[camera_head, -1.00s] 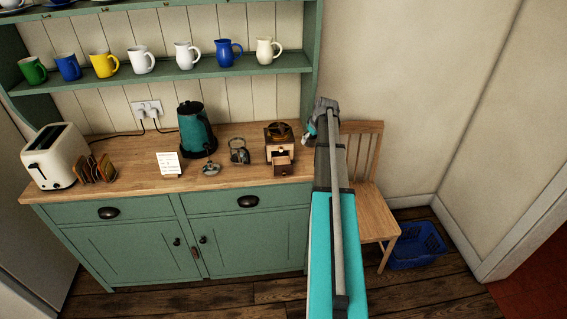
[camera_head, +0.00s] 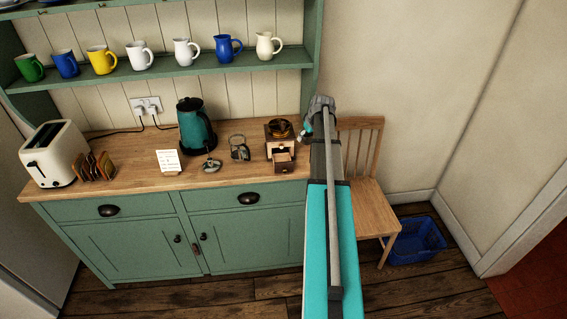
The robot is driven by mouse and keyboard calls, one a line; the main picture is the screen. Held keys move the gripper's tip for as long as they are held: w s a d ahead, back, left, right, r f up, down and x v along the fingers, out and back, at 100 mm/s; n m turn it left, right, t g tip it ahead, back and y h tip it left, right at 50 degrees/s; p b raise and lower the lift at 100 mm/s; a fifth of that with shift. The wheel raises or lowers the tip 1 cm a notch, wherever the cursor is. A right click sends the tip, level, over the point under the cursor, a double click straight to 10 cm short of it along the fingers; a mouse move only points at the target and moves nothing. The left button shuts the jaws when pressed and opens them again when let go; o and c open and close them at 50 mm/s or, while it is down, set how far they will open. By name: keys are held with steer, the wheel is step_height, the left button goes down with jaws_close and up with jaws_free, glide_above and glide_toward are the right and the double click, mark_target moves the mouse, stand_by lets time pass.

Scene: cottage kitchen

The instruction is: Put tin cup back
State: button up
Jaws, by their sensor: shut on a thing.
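My gripper (camera_head: 306,132) is at the far end of my outstretched arm, near the right end of the dresser's counter, just right of the wooden coffee grinder. It is small and mostly hidden behind my own wrist. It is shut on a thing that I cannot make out. I cannot pick out the tin cup with certainty anywhere in this view. The green dresser's shelf (camera_head: 170,71) holds a row of mugs and jugs in green, blue, yellow, white and cream.
On the wooden counter (camera_head: 130,178) stand a toaster (camera_head: 54,152), toast rack (camera_head: 95,166), white card (camera_head: 168,161), teal kettle (camera_head: 195,125), small metal-framed item (camera_head: 239,148), small lid-like piece (camera_head: 211,165) and coffee grinder (camera_head: 280,142). A chair (camera_head: 368,200) and blue basket (camera_head: 417,242) stand right.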

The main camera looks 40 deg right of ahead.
steer(key=s+a+r+p, duration=0.3)
steer(key=s+a, duration=0.6)
steer(key=a, duration=0.2)
steer(key=shift+a+r+m, duration=0.2)
steer(key=shift+a+m, duration=0.2)
steer(key=w+f+b, duration=0.1)
steer(key=w, duration=0.2)
steer(key=w+d+f+b, duration=0.1)
steer(key=w+f+b, duration=0.1)
steer(key=w, duration=0.1)
steer(key=w+d+f+b, duration=0.1)
steer(key=w, duration=0.2)
steer(key=shift+w+d+f+b, duration=0.15)
steer(key=shift+f+b, duration=0.15)
steer(key=shift+b, duration=0.05)
steer(key=b+x, duration=0.1)
steer(key=x, duration=0.1)
steer(key=b+x, duration=0.2)
steer(key=shift+w+d+r, duration=0.15)
steer(key=shift+w+d, duration=0.05)
steer(key=shift+w, duration=0.2)
steer(key=shift+w+d+f+b, duration=0.1)
steer(key=shift+w+f+b, duration=0.45)
steer(key=shift+b, duration=0.2)
